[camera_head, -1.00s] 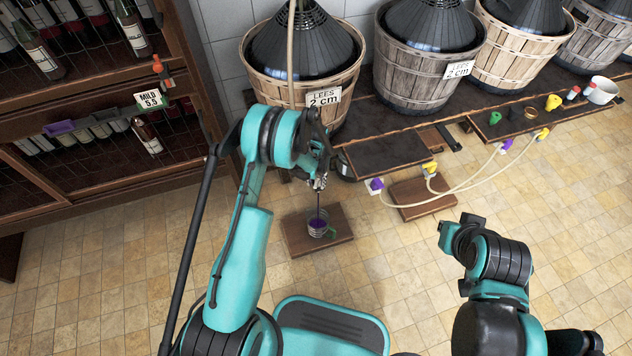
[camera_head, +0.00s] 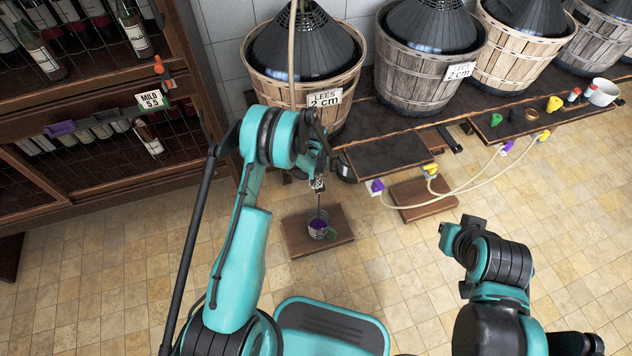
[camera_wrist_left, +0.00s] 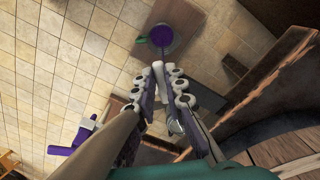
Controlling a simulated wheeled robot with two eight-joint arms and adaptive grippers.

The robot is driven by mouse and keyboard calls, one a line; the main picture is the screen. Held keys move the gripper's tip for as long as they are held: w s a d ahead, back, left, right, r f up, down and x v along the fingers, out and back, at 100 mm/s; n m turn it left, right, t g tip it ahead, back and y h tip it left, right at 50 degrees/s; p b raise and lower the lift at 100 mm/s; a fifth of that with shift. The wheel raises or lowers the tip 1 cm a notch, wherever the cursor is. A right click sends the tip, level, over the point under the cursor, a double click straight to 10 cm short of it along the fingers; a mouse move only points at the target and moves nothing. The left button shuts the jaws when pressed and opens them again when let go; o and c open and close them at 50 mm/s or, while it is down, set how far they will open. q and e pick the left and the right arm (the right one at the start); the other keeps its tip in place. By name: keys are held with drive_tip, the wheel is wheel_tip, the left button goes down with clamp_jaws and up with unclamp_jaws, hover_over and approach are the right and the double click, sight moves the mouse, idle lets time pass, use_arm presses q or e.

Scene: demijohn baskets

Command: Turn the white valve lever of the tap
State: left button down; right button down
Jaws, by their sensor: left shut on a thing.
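My left gripper (camera_head: 319,181) is at the tap under the front of the leftmost basket. In the left wrist view its fingers (camera_wrist_left: 160,82) are close together, shut on the lever, which they mostly hide. The tap body is also largely hidden. A thin purple stream (camera_head: 318,208) falls from beside the fingertips into a clear jug (camera_head: 317,229) with a green handle. The jug holds purple liquid (camera_wrist_left: 160,38) and stands on a wooden board (camera_head: 337,245) on the floor.
Several wicker baskets with dark demijohns (camera_head: 431,70) stand along the dark bench (camera_head: 384,158). Pale hoses (camera_head: 460,188) with purple and yellow fittings hang right of the tap. A bottle rack (camera_head: 90,195) stands at left. The tiled floor in front is open.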

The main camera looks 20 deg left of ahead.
use_arm(q)
drive_tip(key=shift+w+a+m, duration=0.25)
drive_tip(key=shift+a+m, duration=0.1)
drive_tip(key=shift+m, duration=1)
drive_tip(key=shift+w+a+m, duration=0.25)
drive_tip(key=shift+a+m, duration=0.1)
drive_tip(key=shift+m, duration=1.05)
drive_tip(key=shift+w+a+m, duration=0.25)
drive_tip(key=shift+a+m, duration=0.1)
drive_tip(key=shift+m, duration=1)
drive_tip(key=c, duration=1.6)
unclamp_jaws()
drive_tip(key=shift+o, duration=0.2)
wheel_tip(320, 180, up, 12)
